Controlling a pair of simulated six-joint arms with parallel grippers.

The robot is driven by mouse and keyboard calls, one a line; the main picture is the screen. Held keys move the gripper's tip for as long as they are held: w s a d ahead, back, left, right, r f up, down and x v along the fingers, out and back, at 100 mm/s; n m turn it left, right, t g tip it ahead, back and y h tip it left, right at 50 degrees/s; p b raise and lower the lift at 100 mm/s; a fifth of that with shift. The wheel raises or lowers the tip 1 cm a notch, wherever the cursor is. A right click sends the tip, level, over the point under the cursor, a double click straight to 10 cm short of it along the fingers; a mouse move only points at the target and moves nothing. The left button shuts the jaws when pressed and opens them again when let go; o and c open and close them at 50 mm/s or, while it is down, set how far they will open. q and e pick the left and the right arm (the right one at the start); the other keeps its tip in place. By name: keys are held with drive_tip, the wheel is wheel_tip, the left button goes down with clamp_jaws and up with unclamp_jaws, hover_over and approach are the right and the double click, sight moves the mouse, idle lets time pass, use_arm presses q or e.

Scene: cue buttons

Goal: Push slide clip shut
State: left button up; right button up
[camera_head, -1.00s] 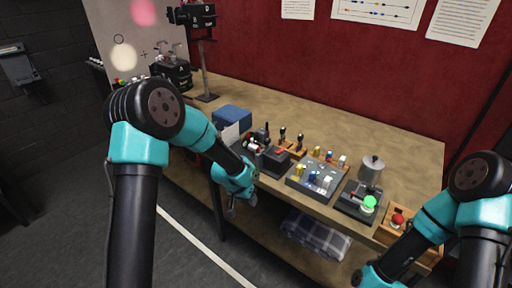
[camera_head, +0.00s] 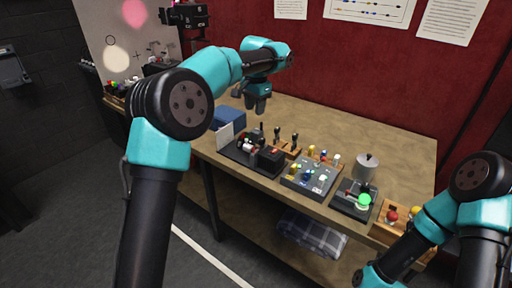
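My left gripper (camera_head: 257,104) hangs in the air above the back part of the table, fingers pointing down, behind the row of devices. It holds nothing that I can see; the finger gap is too small to judge. No slide clip can be told for certain at this size. A black tray (camera_head: 237,154) below it carries small red and white parts and a black block (camera_head: 270,158). A grey panel (camera_head: 308,182) with yellow, blue and white buttons stands to its right. My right arm is at the lower right; its gripper is out of frame.
A black box with a lit green button (camera_head: 364,200) and a wooden box with a red button (camera_head: 391,215) stand farther right. A silver canister (camera_head: 368,168) is behind. A blue box (camera_head: 229,117) is at left. The wooden table (camera_head: 380,137) is clear at the back.

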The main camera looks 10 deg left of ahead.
idle(0.3)
use_arm(q)
drive_tip(key=f, duration=1.7)
drive_tip(key=shift+w+a+f, duration=0.2)
drive_tip(key=shift+a, duration=0.15)
clamp_jaws()
